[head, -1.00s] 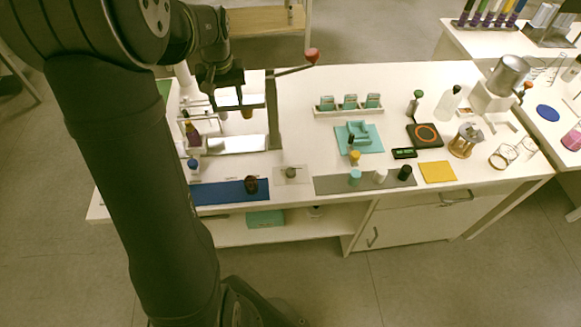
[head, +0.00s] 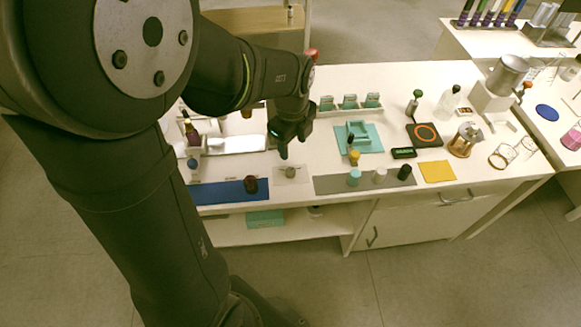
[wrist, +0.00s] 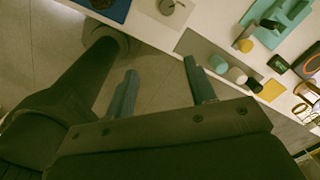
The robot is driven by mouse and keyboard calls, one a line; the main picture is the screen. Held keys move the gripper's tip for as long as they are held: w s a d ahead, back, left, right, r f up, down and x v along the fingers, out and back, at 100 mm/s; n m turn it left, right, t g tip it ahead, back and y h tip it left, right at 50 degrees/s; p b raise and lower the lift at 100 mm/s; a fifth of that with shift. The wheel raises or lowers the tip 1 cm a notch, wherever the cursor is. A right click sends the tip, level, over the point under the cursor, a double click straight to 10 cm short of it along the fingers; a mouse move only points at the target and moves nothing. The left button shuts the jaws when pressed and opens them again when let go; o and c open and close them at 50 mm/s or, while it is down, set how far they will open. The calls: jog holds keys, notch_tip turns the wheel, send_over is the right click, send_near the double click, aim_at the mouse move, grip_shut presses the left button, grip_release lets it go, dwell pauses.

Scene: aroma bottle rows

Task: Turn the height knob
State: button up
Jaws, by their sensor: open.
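I cannot tell for certain which part is the height knob. A small blue knob (head: 193,163) stands at the left of the bench, below a white apparatus that my arm largely hides. A small round grey piece (head: 290,172) sits on a pale square plate (head: 281,180); it also shows at the top of the wrist view (wrist: 167,6). A red ball (head: 312,54) shows just behind my wrist. My gripper (head: 284,148) hangs above the bench, just behind the plate in the head view. In the wrist view its two fingers (wrist: 160,66) are apart and empty.
A blue mat (head: 215,194) with a dark brown jar (head: 250,184) lies left of the plate. A grey mat (head: 335,185) with small coloured pots lies right. A purple-brown bottle (head: 190,132) stands at left. The yellow mat (head: 437,172) is bare.

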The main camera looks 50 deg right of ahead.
jog(key=d+m, duration=0.1)
jog(key=m, duration=0.2)
jog(key=n, duration=0.1)
send_near(291, 171)
jog(key=shift+y, duration=0.4)
jog(key=f, duration=0.8)
jog(key=shift+w+d+f, duration=0.2)
jog(key=shift+d+f, duration=0.1)
jog(key=shift+d, duration=0.1)
jog(key=c, duration=1)
